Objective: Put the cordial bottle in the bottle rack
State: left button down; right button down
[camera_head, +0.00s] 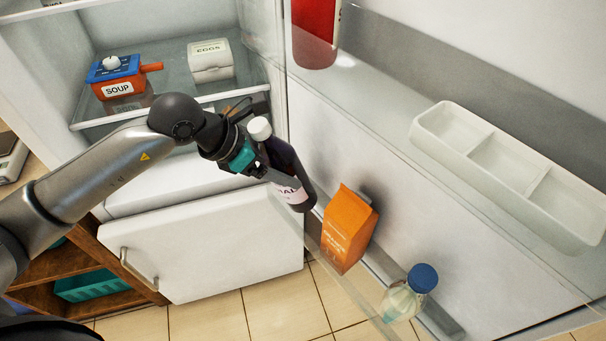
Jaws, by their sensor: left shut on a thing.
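The cordial bottle (284,163) is dark with a white cap and a pale label, partly readable. My left gripper (256,163) is shut on its side, below the cap. The bottle is held in the air in front of the open fridge door, slanting in the picture with its cap up and to the left and its base toward the door. The low door rack (447,325), which looks like the bottle rack, runs along the door's bottom. It holds an orange carton (347,232) and a clear bottle with a blue cap (404,294). My right gripper is not in view.
A white tray with three compartments (467,120) sits on the upper door shelf, with a red container (315,35) to its left. Inside the fridge are a soup pot (117,80) and an egg box (210,60). A gap shows between carton and blue-capped bottle.

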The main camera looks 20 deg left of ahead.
aim_at(304, 171)
pick_arm(q)
jog(key=f, duration=0.2)
jog(key=d+f, duration=0.1)
jog(key=f, duration=0.1)
jog(key=shift+w+f, duration=0.1)
jog(key=shift+w, duration=0.3)
jog(key=shift+w+d+r+y, duration=0.25)
jog(key=shift+w+d+y, duration=0.05)
jog(key=shift+w+d, duration=0.05)
jog(key=shift+w+d+r+g+y+p, duration=0.15)
jog(key=shift+w+d+g+y+p, duration=0.4)
jog(key=shift+w+d+g+y, duration=0.35)
jog(key=shift+g, duration=0.3)
jog(key=shift+s+f, duration=0.1)
jog(key=shift+f, duration=0.8)
grip_release()
jog(key=shift+s+a+f, duration=0.1)
jog(key=shift+f, duration=0.1)
